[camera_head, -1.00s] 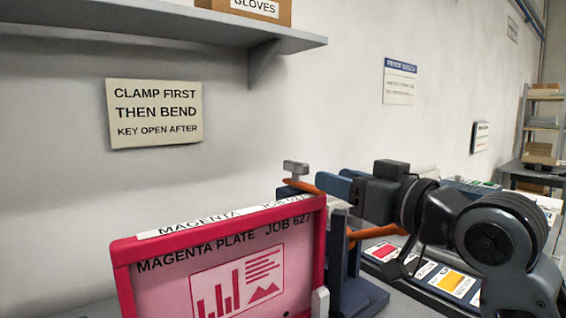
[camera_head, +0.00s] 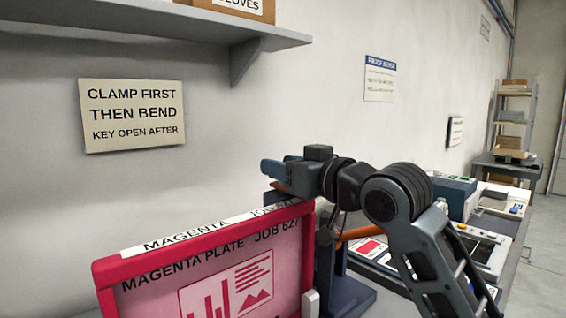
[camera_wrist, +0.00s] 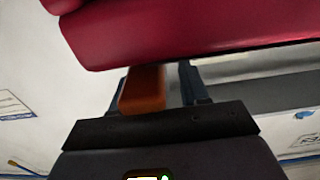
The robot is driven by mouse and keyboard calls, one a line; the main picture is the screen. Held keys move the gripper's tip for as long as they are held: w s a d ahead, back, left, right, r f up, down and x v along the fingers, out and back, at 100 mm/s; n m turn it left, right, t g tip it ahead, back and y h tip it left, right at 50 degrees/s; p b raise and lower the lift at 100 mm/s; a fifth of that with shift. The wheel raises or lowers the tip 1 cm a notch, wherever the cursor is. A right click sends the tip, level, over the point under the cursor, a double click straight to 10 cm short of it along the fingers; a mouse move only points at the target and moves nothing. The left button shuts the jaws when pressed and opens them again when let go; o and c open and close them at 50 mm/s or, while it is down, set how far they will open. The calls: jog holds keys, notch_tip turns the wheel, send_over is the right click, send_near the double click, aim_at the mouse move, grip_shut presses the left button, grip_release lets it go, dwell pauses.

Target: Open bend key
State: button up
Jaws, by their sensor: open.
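My gripper (camera_head: 274,170) is open, with blue fingers, at the top right corner of the magenta plate frame. An orange bar (camera_head: 279,187), which looks like the bend key's handle, shows just below the fingers. In the wrist view the orange bar (camera_wrist: 143,90) lies between the open fingers (camera_wrist: 172,84), nearer the left one. I cannot tell whether they touch. The key's grey head is hidden behind my gripper. The magenta plate (camera_head: 232,265) stands upright in its red frame (camera_head: 103,272).
A second orange bar (camera_head: 355,233) sticks out right of the dark blue stand (camera_head: 349,296), beneath my arm. A shelf (camera_head: 170,20) overhangs at upper left. A wall sign (camera_head: 133,115) reads clamp first, then bend, key open after. A teal box (camera_head: 455,196) stands farther right.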

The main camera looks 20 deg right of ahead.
jog(key=shift+w, duration=0.15)
jog(key=shift+c, duration=0.2)
grip_shut()
dwell(0.4)
